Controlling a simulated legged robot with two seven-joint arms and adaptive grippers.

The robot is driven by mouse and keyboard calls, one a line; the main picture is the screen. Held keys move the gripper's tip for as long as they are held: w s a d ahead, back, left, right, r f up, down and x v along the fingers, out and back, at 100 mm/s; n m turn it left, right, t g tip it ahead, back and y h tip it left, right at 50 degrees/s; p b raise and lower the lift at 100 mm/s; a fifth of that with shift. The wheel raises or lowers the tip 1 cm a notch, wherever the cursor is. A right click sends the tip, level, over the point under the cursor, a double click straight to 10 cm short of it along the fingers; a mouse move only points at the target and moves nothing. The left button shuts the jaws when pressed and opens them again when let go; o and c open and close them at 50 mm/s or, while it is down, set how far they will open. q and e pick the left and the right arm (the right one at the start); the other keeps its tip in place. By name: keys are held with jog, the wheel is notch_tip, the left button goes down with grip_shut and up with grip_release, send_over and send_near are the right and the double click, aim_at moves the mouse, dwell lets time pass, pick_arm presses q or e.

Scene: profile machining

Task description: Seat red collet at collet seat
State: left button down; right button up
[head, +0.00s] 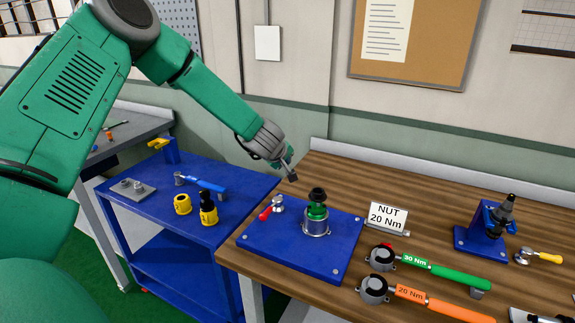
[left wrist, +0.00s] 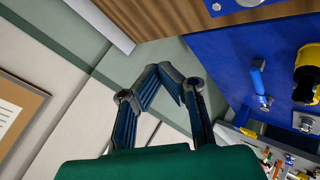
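My left gripper (head: 291,176) is above the back left part of the blue fixture plate (head: 345,257). In the left wrist view its fingers (left wrist: 160,72) bend in until their tips appear to meet, with nothing visible between them. On the plate stands a silver ring seat (head: 316,229) holding a green part with a black top (head: 317,201). A red-handled piece with a round silver head (head: 271,208) lies left of the seat. I cannot tell whether this is the red collet. A little red (head: 388,246) also shows behind the 30 Nm wrench. My right gripper is not in view.
A green 30 Nm wrench (head: 440,270) and an orange 20 Nm wrench (head: 428,301) lie on the wooden bench at front right. A sign (head: 387,217) and a blue stand (head: 481,242) stand behind them. The blue cart (head: 150,207) at left bears yellow holders (head: 183,204).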

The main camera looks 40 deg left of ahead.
pick_arm(q)
jog(key=w+a+t+h+b, duration=0.1)
jog(key=a+t+h+b, duration=0.1)
jog(key=a+h+b, duration=0.2)
jog(key=shift+a+h, duration=0.5)
jog(key=shift+a, duration=1.05)
dwell(0.5)
jog(key=shift+w+t, duration=0.1)
jog(key=shift+t, duration=0.2)
dwell(1.1)
